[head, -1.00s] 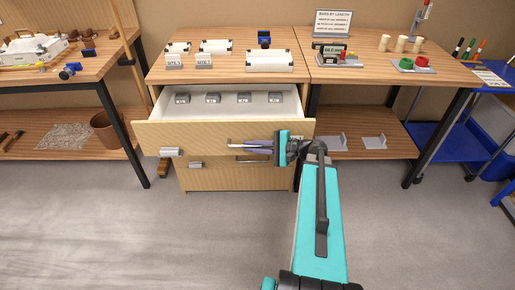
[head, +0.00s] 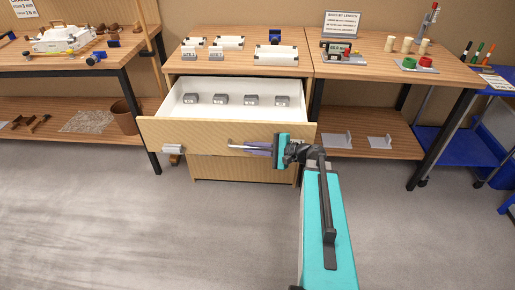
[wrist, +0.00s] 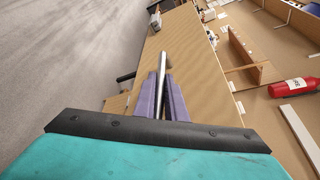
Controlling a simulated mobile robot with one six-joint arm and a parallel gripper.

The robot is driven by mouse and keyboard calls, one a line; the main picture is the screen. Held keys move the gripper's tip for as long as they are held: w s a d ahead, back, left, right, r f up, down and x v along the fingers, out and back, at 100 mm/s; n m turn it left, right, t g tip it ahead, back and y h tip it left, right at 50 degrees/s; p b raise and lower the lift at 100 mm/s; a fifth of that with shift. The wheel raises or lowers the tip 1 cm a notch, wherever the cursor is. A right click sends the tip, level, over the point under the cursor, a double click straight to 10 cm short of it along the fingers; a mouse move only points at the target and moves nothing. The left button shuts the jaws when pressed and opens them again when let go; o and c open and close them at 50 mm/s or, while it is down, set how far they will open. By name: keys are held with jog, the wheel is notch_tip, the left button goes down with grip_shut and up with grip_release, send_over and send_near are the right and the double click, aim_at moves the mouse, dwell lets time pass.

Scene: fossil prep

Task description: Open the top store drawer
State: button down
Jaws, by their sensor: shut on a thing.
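The top store drawer (head: 200,133) is pulled well out of the wooden cabinet, its white inside showing. Several small grey blocks (head: 221,100) stand in a row in it. My gripper (head: 250,147) is at the right half of the drawer front, its fingers shut on the metal bar handle (head: 236,148). In the wrist view the handle (wrist: 162,66) runs out between the purple fingers (wrist: 162,98), close along the wooden drawer front (wrist: 188,50).
White trays and a blue item stand on the cabinet top (head: 238,63). A bench (head: 385,72) with gauges and cups is to the right, another table (head: 95,65) to the left. A blue cart (head: 450,148) is far right. The grey floor in front is clear.

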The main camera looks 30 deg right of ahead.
jog(key=shift+a, duration=0.1)
jog(key=c, duration=1.8)
grip_release()
jog(key=shift+a, duration=0.1)
jog(key=shift+s, duration=0.1)
jog(key=shift+s+d, duration=0.1)
jog(key=shift+d, duration=0.2)
jog(key=b+v, duration=0.1)
jog(key=v, duration=1.2)
jog(key=shift+s+r, duration=0.1)
jog(key=shift+r, duration=0.05)
